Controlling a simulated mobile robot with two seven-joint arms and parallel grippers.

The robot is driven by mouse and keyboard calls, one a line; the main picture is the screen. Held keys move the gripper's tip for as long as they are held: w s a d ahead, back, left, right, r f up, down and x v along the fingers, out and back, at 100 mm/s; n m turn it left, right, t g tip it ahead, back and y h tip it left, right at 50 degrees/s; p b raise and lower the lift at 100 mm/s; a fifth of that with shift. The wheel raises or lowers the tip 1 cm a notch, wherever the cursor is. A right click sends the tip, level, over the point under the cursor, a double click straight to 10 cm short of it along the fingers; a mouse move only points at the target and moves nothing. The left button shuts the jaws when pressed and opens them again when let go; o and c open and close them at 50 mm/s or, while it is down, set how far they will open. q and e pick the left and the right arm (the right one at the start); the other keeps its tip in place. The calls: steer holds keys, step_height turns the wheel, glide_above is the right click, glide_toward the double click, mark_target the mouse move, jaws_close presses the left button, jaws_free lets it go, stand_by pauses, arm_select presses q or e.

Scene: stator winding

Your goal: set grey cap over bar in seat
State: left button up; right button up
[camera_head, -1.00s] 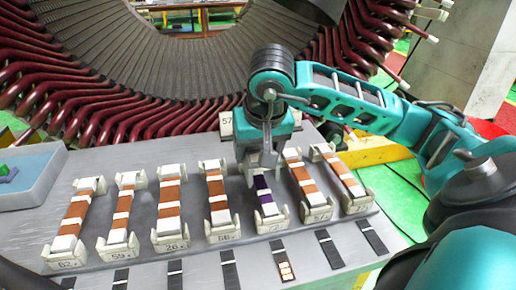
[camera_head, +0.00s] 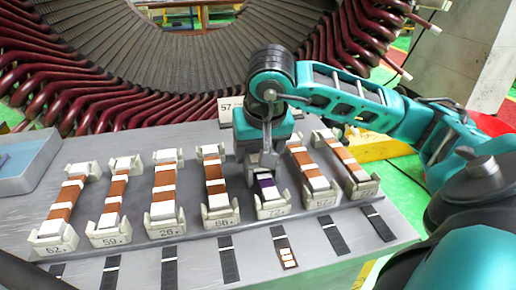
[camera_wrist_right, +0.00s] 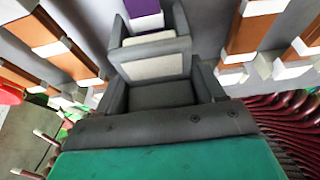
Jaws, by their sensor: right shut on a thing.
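My right gripper (camera_head: 262,160) is over the far part of the seat (camera_head: 273,209) that holds the purple bar (camera_head: 266,184). The purple bar has white bands and its near end lies in the seat's near block. In the right wrist view the dark fingers (camera_wrist_right: 160,90) are closed around a pale grey block with a dark frame, which looks like the grey cap (camera_wrist_right: 153,67). The purple bar (camera_wrist_right: 144,7) shows just beyond it. The gripper hides the far end of the bar and seat, so I cannot tell whether the cap touches them. My left gripper is out of view.
Seats with copper bars stand close on both sides, such as one at left (camera_head: 215,190) and one at right (camera_head: 302,165). Dark strips lie on the table (camera_head: 200,262) in front. A blue tray (camera_head: 30,165) is at far left. The large stator (camera_head: 190,75) rises behind.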

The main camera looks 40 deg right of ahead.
steer(key=shift+f, duration=0.2)
steer(key=shift+f+b, duration=0.4)
steer(key=shift+b, duration=0.2)
steer(key=o, duration=1.2)
